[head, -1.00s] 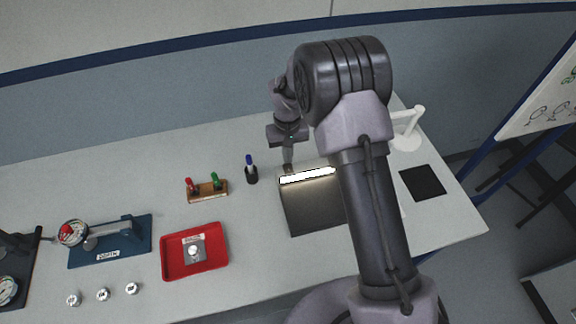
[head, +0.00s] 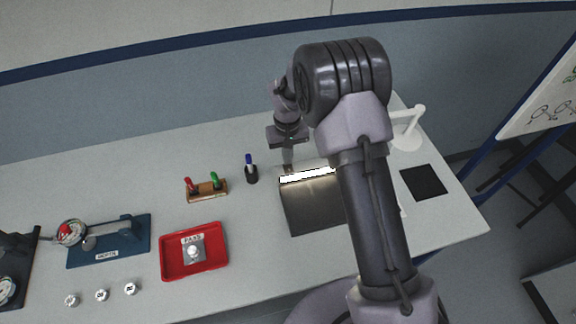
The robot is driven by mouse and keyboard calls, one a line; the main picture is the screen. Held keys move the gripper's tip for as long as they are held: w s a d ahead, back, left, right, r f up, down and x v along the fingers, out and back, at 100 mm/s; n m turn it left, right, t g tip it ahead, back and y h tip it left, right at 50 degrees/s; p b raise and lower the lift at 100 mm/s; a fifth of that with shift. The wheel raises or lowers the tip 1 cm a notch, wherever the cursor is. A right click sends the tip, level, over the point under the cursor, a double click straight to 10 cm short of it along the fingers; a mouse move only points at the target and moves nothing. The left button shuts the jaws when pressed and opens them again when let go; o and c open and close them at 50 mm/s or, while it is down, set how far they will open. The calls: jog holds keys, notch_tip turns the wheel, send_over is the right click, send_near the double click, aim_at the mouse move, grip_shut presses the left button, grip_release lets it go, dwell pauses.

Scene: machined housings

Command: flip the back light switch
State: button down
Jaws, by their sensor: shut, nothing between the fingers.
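A dark flat panel (head: 310,208) with a bright white lit strip (head: 307,175) along its far edge lies on the bench, partly hidden behind my arm. My gripper (head: 288,166) points down at the far left corner of the panel, close to the left end of the strip. It is shut with nothing in it. The switch itself cannot be made out; it may be hidden by the gripper. Whether the fingertips touch anything there cannot be told.
A black holder with a blue-capped marker (head: 251,171) stands just left of the gripper. A wooden rack (head: 207,191) with red and green pieces, a red tray (head: 222,262) and a blue gauge fixture (head: 130,240) lie further left. A white lamp (head: 408,138) and black mat (head: 423,182) are at right.

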jog(key=shift+f+b, duration=0.4)
jog(key=shift+f, duration=0.2)
jog(key=shift+r, duration=0.1)
notch_tip(320, 180, up, 7)
jog(key=p, duration=0.4)
jog(key=shift+p, duration=0.3)
